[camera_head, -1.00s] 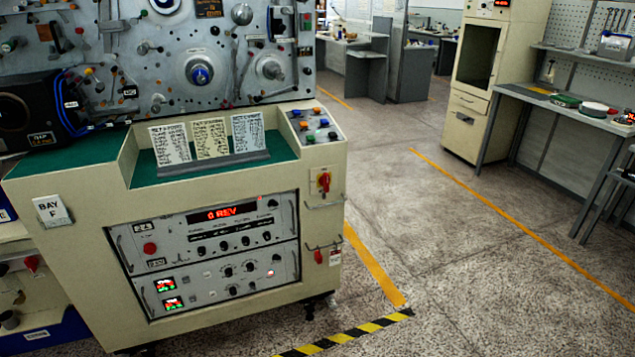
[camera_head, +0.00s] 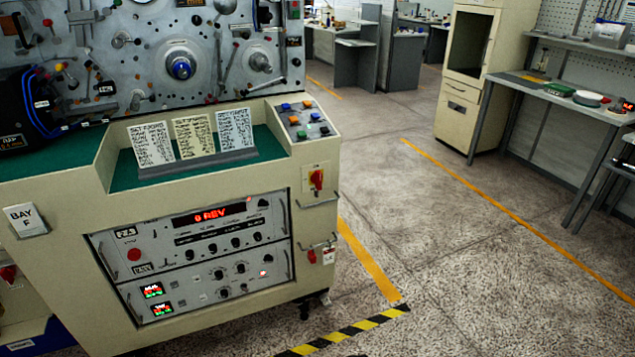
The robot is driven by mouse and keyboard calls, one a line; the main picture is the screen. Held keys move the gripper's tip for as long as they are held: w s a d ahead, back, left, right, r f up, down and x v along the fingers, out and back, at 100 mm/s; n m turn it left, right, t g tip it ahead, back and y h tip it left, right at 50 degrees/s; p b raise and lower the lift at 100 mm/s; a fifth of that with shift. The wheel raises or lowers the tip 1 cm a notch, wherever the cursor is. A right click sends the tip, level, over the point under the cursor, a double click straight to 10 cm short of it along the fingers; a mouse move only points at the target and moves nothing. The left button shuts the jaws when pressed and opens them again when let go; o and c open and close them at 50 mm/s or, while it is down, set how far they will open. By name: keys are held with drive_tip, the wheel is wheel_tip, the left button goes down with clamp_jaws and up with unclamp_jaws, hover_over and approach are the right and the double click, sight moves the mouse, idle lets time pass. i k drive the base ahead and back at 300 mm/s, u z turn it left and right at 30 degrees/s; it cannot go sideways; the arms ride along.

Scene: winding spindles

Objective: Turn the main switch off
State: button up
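A red rotary switch on a yellow plate (camera_head: 316,180) sits on the right part of the cream console's front, above a metal handle. It looks like the main switch. Its red knob appears upright, but it is too small to read its marks. A second red knob (camera_head: 312,256) sits lower, by another handle. The console (camera_head: 65,265) has a rack panel with a lit red display reading "0 REV" (camera_head: 210,215) and two small lit displays. My gripper is not in view.
A black-and-yellow floor strip (camera_head: 350,331) and an orange line (camera_head: 368,262) lie right of the console. The floor beyond is clear up to a grey workbench (camera_head: 545,95) and a cream cabinet (camera_head: 470,85). A bank of coloured buttons (camera_head: 305,120) tops the console's right end.

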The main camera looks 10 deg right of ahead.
sight(316, 177)
drive_tip(key=u, duration=0.1)
drive_tip(key=k, duration=0.6)
drive_tip(key=u, duration=0.55)
drive_tip(key=k, duration=0.75)
drive_tip(key=z, duration=0.3)
drive_tip(key=i, duration=1.3)
drive_tip(key=u, duration=0.45)
drive_tip(key=i, duration=0.55)
drive_tip(key=u, duration=0.4)
